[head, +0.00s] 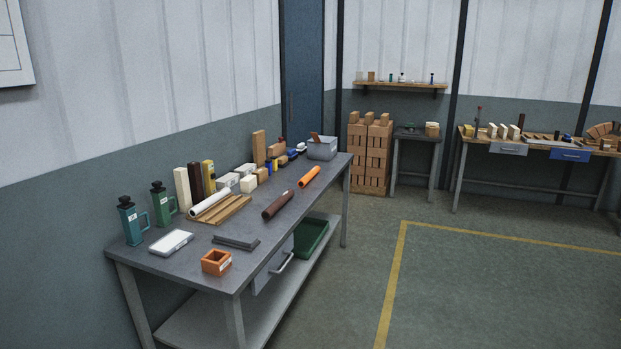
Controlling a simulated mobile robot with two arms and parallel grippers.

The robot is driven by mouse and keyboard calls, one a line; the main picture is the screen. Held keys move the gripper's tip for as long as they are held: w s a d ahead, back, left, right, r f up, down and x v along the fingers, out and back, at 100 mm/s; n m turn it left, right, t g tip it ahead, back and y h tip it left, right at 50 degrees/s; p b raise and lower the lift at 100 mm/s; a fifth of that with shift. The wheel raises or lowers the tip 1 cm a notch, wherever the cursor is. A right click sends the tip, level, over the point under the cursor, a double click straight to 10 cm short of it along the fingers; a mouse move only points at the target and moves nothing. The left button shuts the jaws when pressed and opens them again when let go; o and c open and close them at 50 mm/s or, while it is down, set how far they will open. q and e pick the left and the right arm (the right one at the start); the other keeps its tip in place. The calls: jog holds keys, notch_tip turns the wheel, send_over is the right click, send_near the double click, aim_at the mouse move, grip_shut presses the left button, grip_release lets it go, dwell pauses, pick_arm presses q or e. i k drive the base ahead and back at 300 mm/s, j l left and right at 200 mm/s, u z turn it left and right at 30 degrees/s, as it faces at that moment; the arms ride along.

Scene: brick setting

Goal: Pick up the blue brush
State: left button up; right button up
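Small blue items (292,154) stand in a cluster near the back of the grey workbench (170,265), left of a grey box (322,148). They are too small to tell which, if any, is the blue brush. A white and blue piece (300,147) lies beside them. Neither of my grippers is in view.
Teal (133,224) and green (163,205) bottles, a white roll (210,202), a brown roll (278,204), an orange roll (309,176) and an orange box (216,262) occupy the bench. A brick stack (371,155) stands behind. The floor (490,300) at right is clear.

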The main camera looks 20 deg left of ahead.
aim_at(292, 154)
jog(key=i+u, duration=0.15)
jog(key=i, duration=2.45)
jog(key=i+l+u, duration=0.1)
jog(key=i+u, duration=0.3)
jog(key=i+l+u, duration=0.4)
jog(key=i, duration=0.2)
jog(key=i+l+u, duration=0.25)
jog(key=i+u, duration=0.2)
